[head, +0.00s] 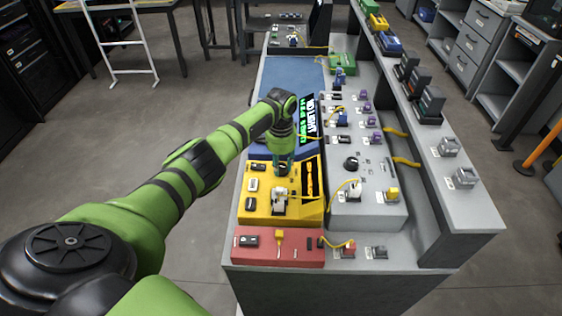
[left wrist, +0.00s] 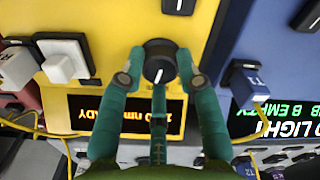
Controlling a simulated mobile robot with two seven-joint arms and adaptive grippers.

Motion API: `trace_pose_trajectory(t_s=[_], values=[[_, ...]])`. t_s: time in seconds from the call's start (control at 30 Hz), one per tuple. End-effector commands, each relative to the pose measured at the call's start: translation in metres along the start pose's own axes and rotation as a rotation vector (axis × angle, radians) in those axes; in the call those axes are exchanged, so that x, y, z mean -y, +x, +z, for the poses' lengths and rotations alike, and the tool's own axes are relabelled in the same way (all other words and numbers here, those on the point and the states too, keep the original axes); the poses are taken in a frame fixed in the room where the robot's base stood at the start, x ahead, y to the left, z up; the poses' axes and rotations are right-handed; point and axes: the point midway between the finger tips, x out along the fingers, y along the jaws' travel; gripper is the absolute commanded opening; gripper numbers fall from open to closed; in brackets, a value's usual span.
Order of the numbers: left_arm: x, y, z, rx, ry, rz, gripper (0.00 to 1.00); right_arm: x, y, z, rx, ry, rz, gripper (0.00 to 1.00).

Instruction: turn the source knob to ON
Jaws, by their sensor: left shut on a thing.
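The source knob (left wrist: 158,62) is a round black dial on the yellow box (head: 245,207). A white mark on it points down toward the box's display in the left wrist view. My left gripper (head: 283,165) reaches down onto the yellow box in the head view and hides the knob there. In the left wrist view its two green fingers (left wrist: 160,75) are shut on the knob, one at each side. The yellow box's display (left wrist: 88,107) shows orange text ending in READY, partly covered by the fingers. My right gripper is not in view.
A blue box with a display (head: 310,118) reading NO LIGHT stands behind the yellow box. A red box (head: 300,253) stands in front. A grey panel (head: 375,205) with another black knob (head: 351,163) is to the right. Yellow cables run between devices.

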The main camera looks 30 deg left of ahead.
Motion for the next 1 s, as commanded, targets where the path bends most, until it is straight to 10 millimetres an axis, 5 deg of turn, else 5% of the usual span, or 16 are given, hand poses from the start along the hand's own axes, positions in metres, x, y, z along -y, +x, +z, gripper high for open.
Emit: trace_pose_trajectory(t_s=[0.5, 1.0], values=[[-0.0004, 0.0012, 0.0008, 0.002, 0.422, 0.002, 0.02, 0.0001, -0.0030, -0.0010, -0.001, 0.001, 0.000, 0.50], [-0.0003, 0.0011, 0.0006, 0.002, 0.569, 0.002, 0.02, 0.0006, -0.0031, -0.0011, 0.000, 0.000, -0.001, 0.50]])
